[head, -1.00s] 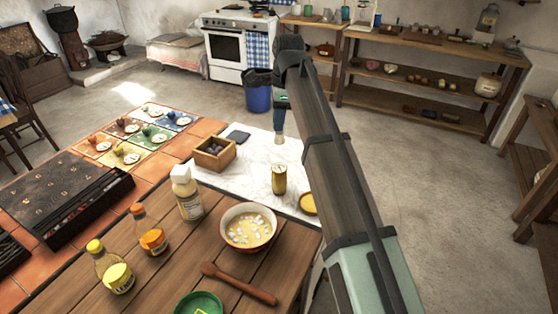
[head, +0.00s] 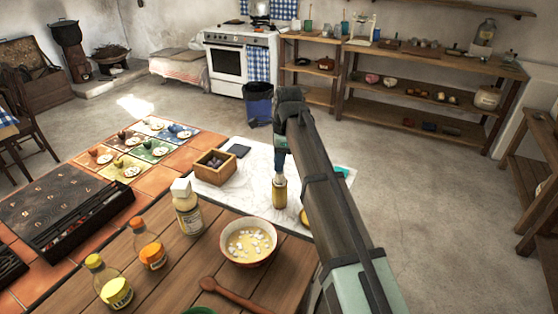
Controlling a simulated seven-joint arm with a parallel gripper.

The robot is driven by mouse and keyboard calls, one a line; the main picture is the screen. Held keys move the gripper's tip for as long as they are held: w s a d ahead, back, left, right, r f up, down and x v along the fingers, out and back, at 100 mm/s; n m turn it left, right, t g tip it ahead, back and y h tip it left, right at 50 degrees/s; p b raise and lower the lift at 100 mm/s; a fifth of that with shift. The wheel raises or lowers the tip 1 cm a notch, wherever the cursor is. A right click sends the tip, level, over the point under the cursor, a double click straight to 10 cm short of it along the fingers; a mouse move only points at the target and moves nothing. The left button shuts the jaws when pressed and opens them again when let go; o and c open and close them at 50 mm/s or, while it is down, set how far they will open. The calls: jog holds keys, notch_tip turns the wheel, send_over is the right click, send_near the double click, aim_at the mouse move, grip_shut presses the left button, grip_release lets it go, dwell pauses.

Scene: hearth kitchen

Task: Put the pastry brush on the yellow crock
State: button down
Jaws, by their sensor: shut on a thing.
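A white-capped bottle (head: 187,208) and a bowl of soup (head: 249,242) stand in front. A wooden box (head: 215,167) is to the left. A yellow round thing (head: 304,217) lies right of the crock, partly behind my arm.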

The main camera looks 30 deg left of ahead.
jog(key=shift+f, duration=0.1)
jog(key=c, duration=0.9)
grip_release()
jog(key=shift+c, duration=0.2)
notch_tip(320, 180, up, 12)
jog(key=d, duration=0.1)
jog(key=shift+w+d, duration=0.15)
jog(key=shift+w, duration=0.2)
